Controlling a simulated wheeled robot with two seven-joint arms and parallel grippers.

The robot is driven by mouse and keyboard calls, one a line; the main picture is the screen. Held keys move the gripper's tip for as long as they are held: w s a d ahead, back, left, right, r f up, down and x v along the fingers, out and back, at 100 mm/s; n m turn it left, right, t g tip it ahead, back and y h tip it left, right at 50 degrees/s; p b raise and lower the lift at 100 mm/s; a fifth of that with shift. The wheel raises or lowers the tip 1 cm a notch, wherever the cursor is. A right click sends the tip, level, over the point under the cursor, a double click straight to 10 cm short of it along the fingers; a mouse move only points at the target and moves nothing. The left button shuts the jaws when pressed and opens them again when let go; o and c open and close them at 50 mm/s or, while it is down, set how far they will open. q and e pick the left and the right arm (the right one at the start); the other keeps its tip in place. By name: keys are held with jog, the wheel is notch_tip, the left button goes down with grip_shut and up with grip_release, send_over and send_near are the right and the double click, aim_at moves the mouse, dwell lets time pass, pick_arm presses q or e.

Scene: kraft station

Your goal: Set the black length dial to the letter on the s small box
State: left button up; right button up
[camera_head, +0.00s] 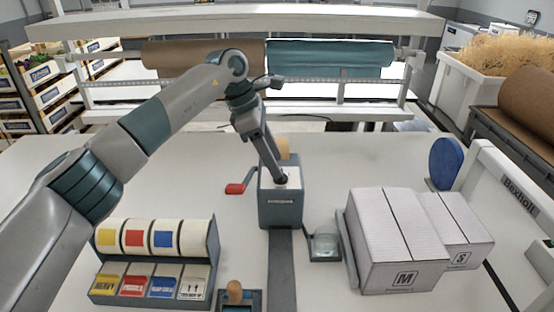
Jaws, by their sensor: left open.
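The grey dispenser machine (280,207) stands in the middle of the white table, with a pale top face. My left gripper (281,178) reaches down from the upper left, and its open fingertips are at the machine's top. A dark round shape at the fingertips may be the black length dial; the gripper largely hides it, and I cannot read its letter or tell whether the fingers touch it. The small box (457,230), marked S, stands at the right, partly behind a larger box (400,246) marked M. My right gripper is out of view.
A red-handled crank (236,188) sticks out left of the machine. A blue disc (445,163) and white Boxholt frame (507,185) stand at right. The table's left-back area is clear.

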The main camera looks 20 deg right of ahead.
pick_arm(q)
jog(key=shift+p+x, duration=0.3)
jog(key=shift+x, duration=0.95)
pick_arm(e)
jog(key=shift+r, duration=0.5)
